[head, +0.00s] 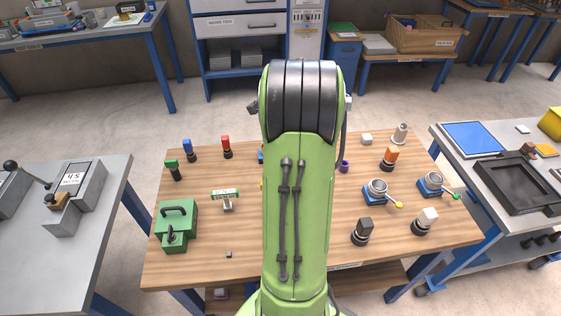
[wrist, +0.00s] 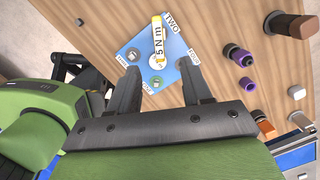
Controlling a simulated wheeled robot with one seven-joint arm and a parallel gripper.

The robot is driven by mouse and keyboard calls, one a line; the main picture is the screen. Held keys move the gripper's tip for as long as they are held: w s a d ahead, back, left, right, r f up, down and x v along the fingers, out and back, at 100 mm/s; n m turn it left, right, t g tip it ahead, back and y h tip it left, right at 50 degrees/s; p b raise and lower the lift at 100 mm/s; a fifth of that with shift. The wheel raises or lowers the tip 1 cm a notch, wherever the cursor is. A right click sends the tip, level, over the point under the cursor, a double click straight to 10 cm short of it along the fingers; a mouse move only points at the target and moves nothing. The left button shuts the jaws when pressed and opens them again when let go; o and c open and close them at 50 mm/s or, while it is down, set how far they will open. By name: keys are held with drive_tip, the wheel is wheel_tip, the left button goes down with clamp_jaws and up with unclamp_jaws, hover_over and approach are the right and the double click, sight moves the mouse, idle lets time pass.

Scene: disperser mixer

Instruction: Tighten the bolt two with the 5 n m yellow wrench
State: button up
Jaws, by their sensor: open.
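The yellow wrench (wrist: 156,24), with a white "5 N m" label, lies over a blue plate (wrist: 128,42) in the wrist view. The plate carries a "TWO" label (wrist: 173,24) near the wrench's upper end and other small labels. A bolt-like piece (wrist: 133,54) and a green-ringed one (wrist: 155,82) show on the plate. Bolt two itself is not clearly visible. My gripper (wrist: 161,67) is open, its fingers apart on either side of the wrench's lower end, with no visible grip on it. My arm hides most of the plate in the head view.
The wooden table (head: 245,255) holds a green box (head: 176,224), several coloured knobs, and two blue-based pieces with levers (head: 378,192) at the right. A purple piece (wrist: 246,84) and other knobs stand right of the plate in the wrist view. Clear wood surrounds the front left.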

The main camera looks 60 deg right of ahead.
drive_tip(key=shift+m, duration=0.9)
drive_tip(key=f+b, duration=0.1)
drive_tip(key=f, duration=0.3)
drive_tip(key=w+f+b, duration=0.1)
drive_tip(key=f+b, duration=0.1)
drive_tip(key=f, duration=0.3)
drive_tip(key=f+b, duration=0.1)
drive_tip(key=f, duration=0.3)
drive_tip(key=shift+w+a+f+b, duration=0.3)
drive_tip(key=shift+a+f, duration=0.05)
clamp_jaws()
drive_tip(key=c, duration=0.7)
unclamp_jaws()
clamp_jaws()
drive_tip(key=m+h, duration=0.1)
drive_tip(key=m, duration=0.4)
drive_tip(key=shift+m+p, duration=0.3)
drive_tip(key=o, duration=0.8)
unclamp_jaws()
